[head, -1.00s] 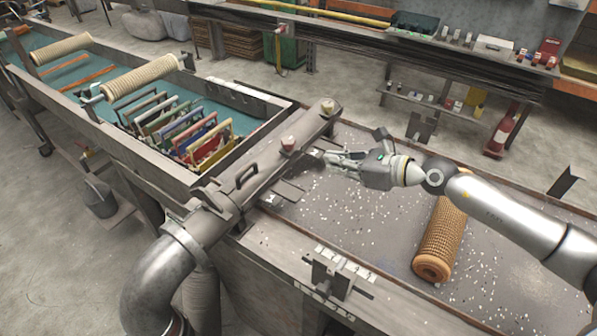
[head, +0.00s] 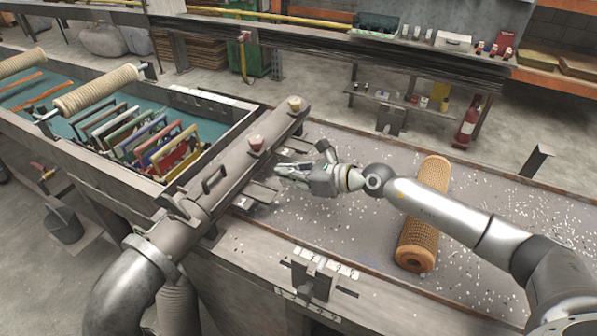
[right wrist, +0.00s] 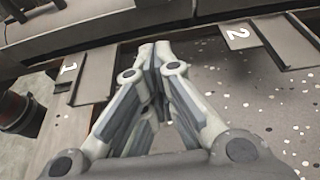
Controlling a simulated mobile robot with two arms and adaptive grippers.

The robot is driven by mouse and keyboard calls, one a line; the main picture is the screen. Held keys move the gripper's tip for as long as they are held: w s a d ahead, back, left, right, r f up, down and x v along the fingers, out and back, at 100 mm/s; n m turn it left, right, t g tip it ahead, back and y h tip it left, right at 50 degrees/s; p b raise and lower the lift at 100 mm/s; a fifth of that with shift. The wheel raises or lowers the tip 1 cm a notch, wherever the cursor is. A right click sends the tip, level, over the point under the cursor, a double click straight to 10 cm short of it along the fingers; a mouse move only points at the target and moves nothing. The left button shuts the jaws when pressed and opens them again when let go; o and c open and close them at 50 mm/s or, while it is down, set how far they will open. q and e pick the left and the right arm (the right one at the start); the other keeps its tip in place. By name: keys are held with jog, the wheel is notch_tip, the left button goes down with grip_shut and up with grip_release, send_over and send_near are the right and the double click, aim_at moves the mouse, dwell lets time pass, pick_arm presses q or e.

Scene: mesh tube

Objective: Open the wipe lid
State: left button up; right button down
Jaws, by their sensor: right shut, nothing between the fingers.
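A long grey metal housing (head: 222,166) with a bar handle (head: 213,179) runs diagonally across the line; I cannot tell for sure which part is the wipe lid. Flat metal tabs (head: 262,191) stick out from its right side. In the right wrist view, one tab marked 1 (right wrist: 90,78) is left of my fingers and one marked 2 (right wrist: 288,40) is to the right. My right gripper (head: 278,172) is shut and empty beside the housing; its tips (right wrist: 155,48) point at the gap between the tabs, contact unclear. My left gripper is not in view.
Two knobs, one red-topped (head: 256,143), stand on the housing. A tan mesh tube (head: 424,212) lies on the speckled table (head: 340,245) below my right arm. Coloured frames (head: 150,140) stand in the blue tank at left. A large pipe (head: 125,290) curves down in front.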

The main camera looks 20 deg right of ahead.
aim_at(260, 172)
jog(key=shift+x, duration=2.45)
jog(key=shift+d+r+p, duration=0.1)
jog(key=shift+p, duration=0.25)
